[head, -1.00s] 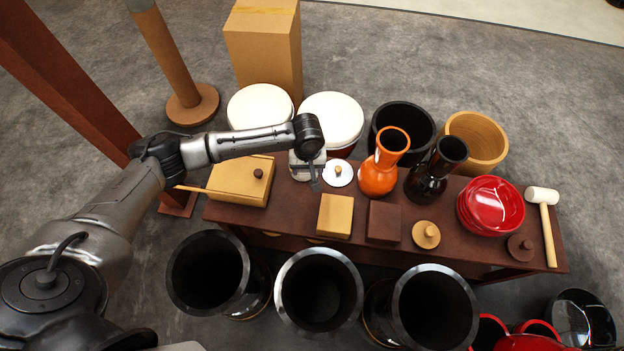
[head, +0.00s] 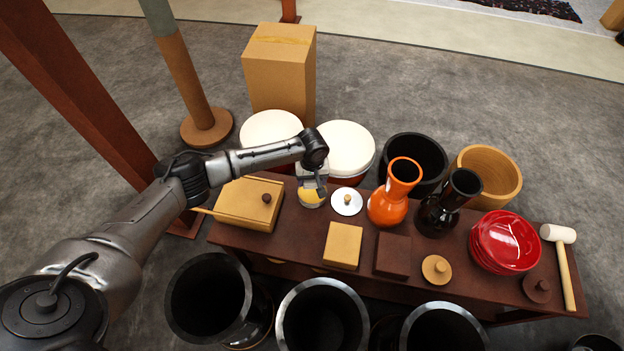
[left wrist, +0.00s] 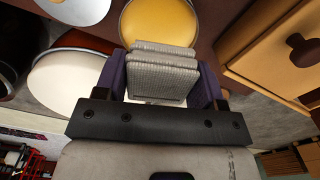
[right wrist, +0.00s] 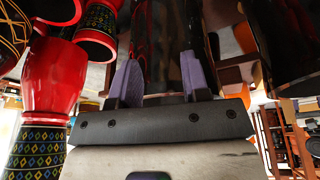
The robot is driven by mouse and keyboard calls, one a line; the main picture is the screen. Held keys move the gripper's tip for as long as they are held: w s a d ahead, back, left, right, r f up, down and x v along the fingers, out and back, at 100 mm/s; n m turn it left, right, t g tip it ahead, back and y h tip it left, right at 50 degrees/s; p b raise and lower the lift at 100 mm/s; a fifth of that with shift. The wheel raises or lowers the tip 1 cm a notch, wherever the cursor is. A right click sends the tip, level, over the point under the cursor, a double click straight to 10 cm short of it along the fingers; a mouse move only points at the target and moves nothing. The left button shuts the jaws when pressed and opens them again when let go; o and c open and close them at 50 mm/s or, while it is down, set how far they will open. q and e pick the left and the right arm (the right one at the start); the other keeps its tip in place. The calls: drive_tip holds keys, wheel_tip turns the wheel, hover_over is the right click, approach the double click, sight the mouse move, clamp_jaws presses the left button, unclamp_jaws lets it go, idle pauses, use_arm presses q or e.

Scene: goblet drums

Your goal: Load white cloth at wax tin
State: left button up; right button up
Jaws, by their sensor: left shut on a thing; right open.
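My left gripper (head: 315,181) is shut on the white cloth (left wrist: 163,72), a ribbed, folded pad between its fingers in the left wrist view. The round wax tin (head: 311,197) with yellow wax stands on the dark wooden bench, just below my left gripper. In the left wrist view the tin (left wrist: 158,20) lies just beyond the cloth, which overlaps its near edge in the picture; I cannot tell whether they touch. A silver lid with a wooden knob (head: 346,201) lies right of the tin. My right gripper (right wrist: 158,80) is open and empty, away from the bench top.
A wooden box (head: 248,203) is left of the tin. An orange vase (head: 386,207) and a black vase (head: 437,214) stand to the right, beyond the lid. White-topped drums (head: 346,146) are behind. Red bowls (head: 503,242) and a mallet (head: 564,270) are at the right end.

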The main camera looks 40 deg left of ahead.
sight(312, 192)
use_arm(q)
drive_tip(key=shift+f+b, duration=2.35)
drive_tip(key=shift+b, duration=1.05)
drive_tip(key=shift+d+f, duration=0.1)
drive_tip(key=shift+f, duration=0.3)
drive_tip(key=shift+f, duration=0.15)
wheel_tip(312, 192, up, 4)
drive_tip(key=p, duration=0.5)
drive_tip(key=shift+f, duration=0.1)
wheel_tip(312, 192, up, 3)
drive_tip(key=p, duration=0.5)
